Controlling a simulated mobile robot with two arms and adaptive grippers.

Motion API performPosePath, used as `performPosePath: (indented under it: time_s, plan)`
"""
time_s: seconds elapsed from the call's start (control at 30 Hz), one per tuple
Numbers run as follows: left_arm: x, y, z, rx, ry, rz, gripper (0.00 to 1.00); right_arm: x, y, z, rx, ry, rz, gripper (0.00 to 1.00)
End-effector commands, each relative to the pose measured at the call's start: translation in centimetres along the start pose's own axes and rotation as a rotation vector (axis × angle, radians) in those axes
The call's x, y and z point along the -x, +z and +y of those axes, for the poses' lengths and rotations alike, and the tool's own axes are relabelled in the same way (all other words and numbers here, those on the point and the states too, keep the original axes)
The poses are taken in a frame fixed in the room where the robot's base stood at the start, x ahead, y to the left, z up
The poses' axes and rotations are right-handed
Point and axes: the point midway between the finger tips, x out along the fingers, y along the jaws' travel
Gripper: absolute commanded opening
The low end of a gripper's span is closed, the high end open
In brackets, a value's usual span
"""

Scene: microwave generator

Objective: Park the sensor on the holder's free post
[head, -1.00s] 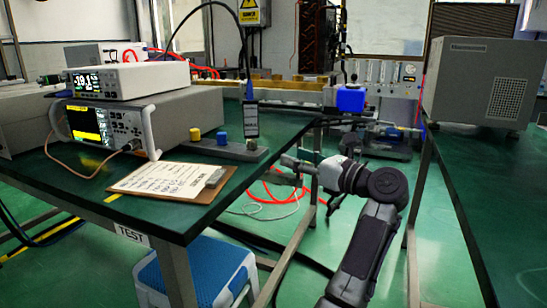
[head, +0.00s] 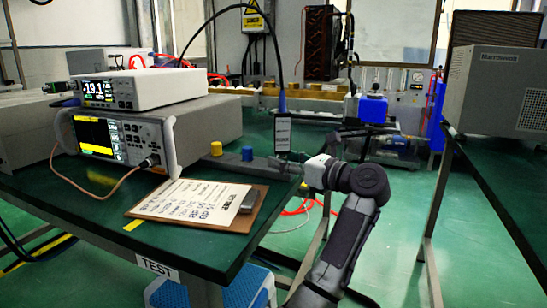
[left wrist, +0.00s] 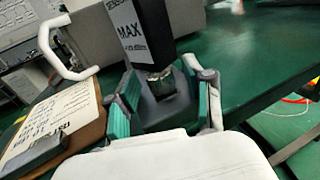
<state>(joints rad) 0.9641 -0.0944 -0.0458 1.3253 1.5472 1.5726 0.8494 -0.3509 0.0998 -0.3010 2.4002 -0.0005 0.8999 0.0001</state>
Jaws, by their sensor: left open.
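The sensor (head: 282,133) is a dark upright block with a white label and a cable rising from its top. It stands at the right end of the grey holder (head: 235,161) on the left bench. The holder also carries a yellow cap (head: 216,149) and a blue cap (head: 247,154). My left gripper (head: 301,168) is at the holder's right end, close to the sensor's lower part. In the left wrist view the sensor (left wrist: 143,35) stands between the open, green-padded fingers, its silver connector (left wrist: 160,82) downward over the grey holder. I cannot tell whether the fingers touch it.
A clipboard (head: 190,205) lies at the bench's front edge, left of my arm. Two stacked instruments (head: 130,135) stand behind it, with a copper-coloured cable (head: 85,190) in front. A second bench (head: 500,190) with a grey case (head: 497,90) is at the right.

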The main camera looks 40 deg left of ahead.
Motion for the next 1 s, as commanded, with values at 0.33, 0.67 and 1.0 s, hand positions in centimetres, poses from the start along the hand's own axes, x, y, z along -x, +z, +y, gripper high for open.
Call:
performPosePath:
  time_s: [0.33, 0.67, 1.0]
  plan:
    - [-0.03, 0.01, -0.05, 0.000, -0.001, 0.000, 0.47, 0.00, 0.01, 0.01, 0.000, 0.000, 0.000, 0.52]
    - [-0.02, 0.01, -0.04, 0.000, -0.001, 0.000, 0.00, 0.00, 0.01, 0.02, 0.001, 0.000, 0.000, 0.52]
    - [0.09, -0.04, 0.11, 0.002, -0.153, 0.008, 0.00, -0.62, -0.11, 0.03, 0.001, 0.000, 0.000, 0.52]
